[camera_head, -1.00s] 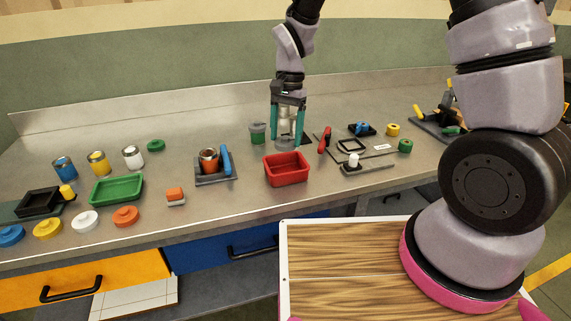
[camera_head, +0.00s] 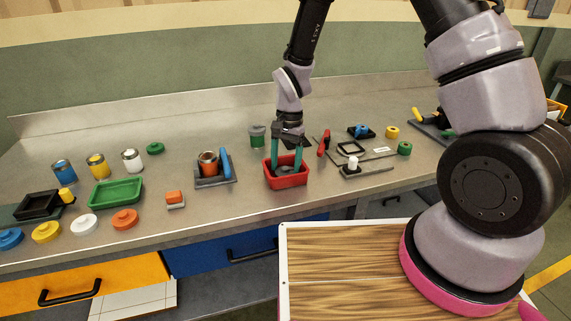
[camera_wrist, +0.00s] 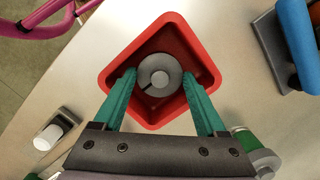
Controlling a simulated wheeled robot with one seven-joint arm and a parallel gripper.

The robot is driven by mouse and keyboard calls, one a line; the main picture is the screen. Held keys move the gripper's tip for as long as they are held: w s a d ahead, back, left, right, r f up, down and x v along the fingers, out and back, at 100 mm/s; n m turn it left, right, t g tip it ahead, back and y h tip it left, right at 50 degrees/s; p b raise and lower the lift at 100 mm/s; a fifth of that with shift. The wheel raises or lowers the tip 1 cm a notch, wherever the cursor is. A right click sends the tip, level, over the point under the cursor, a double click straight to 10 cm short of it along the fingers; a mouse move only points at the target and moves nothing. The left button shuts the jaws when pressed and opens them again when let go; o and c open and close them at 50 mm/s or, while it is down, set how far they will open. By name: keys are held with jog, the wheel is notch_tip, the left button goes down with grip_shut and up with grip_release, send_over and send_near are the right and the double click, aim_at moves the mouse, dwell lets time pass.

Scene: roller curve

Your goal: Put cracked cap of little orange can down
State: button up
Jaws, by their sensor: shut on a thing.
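The cracked cap (camera_wrist: 153,67) is a grey disc with a round knob; a dark line, likely the crack, shows on it in the wrist view. My gripper (camera_head: 286,169) is shut on its rim, one teal finger on each side. The cap is inside the outline of the red bin (camera_wrist: 205,62); in the head view the fingers reach down into this bin (camera_head: 287,183). I cannot tell whether the cap touches the floor of the bin. The little orange can (camera_head: 208,163), open at the top, stands in a grey holder beside a blue upright part (camera_head: 226,163).
A green-and-grey can (camera_head: 257,135) stands behind the bin. A flat fixture with a white knob (camera_head: 353,162) lies to the right. An orange block (camera_head: 174,197) and a green tray (camera_head: 117,191) are to the left. Bare bench lies between the holder and the bin.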

jog(key=shift+f, duration=0.15)
jog(key=o, duration=1.3)
jog(key=shift+c, duration=0.2)
jog(key=w+d+r+t, duration=0.1)
jog(key=d+r, duration=0.2)
jog(key=r, duration=0.7)
jog(key=w+d+r, duration=0.1)
jog(key=d+r, duration=0.1)
jog(key=r, duration=0.8)
jog(key=s+d+r+n+t+y, duration=0.1)
jog(key=s+d+r+t, duration=0.6)
jog(key=s+d+r, duration=0.7)
jog(key=d+r, duration=0.3)
jog(key=r, duration=0.1)
jog(key=shift+s+d+n+t, duration=0.25)
jog(key=shift+d+n+t, duration=0.05)
jog(key=shift+d+t, duration=0.1)
